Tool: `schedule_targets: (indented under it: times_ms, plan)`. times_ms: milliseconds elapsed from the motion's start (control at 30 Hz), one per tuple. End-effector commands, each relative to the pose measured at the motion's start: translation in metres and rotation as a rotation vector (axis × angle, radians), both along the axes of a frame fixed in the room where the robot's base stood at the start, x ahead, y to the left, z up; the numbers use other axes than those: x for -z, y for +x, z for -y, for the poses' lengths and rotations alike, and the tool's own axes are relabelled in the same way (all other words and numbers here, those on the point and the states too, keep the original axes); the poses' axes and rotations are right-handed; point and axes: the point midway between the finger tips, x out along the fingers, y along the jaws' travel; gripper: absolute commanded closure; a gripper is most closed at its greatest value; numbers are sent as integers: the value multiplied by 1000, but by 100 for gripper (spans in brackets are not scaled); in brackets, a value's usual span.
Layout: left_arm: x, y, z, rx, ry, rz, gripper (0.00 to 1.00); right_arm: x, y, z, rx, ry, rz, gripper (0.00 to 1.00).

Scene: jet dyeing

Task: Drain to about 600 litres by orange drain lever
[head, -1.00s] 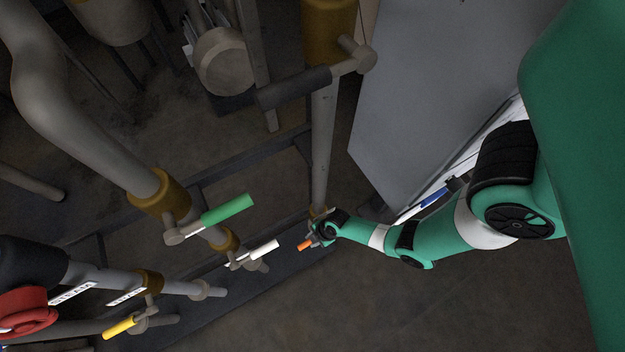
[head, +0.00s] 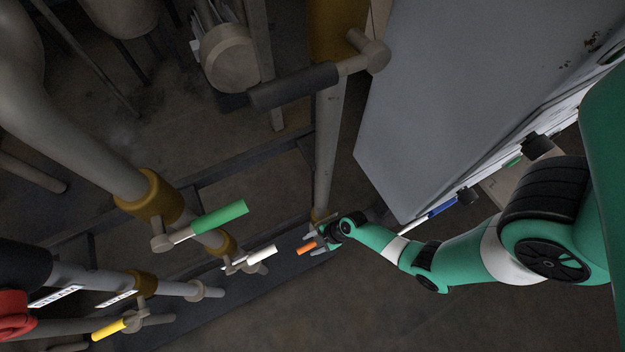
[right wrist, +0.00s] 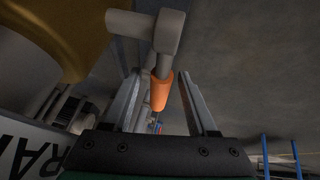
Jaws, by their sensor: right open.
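The orange drain lever (head: 306,248) shows at the lower middle of the head view, right at my right gripper (head: 318,240). In the right wrist view the orange lever (right wrist: 160,91) hangs from a grey valve stem and lies between the two fingers of my right gripper (right wrist: 165,95). The fingers are open, with a gap visible on the right side of the lever; contact on the left side is hard to tell. My left gripper is not in view. No litre reading is legible in these frames.
A white lever (head: 262,254), a green lever (head: 219,217) and a yellow lever (head: 108,329) sit on pipes to the left. A black-handled lever (head: 294,87) is above. A red part (head: 14,316) is at the lower left. A grey panel (head: 440,100) stands right.

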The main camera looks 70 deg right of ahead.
Motion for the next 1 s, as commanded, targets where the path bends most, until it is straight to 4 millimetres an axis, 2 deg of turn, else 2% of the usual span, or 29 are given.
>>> schedule_targets:
  times_ms: [167,267,367,633,800,1000]
  plan:
    - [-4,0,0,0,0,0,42,-5,0,0,0,0,0,42]
    - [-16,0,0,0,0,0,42,-21,0,0,0,-1,1,42]
    - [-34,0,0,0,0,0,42,-44,-2,-2,-2,-1,0,42]
    - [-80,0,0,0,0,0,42,-104,-43,-35,-5,0,-2,42]
    - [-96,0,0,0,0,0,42,-119,-80,-65,-13,1,-3,42]
    - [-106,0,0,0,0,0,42,-127,-99,-82,-10,-4,-3,42]
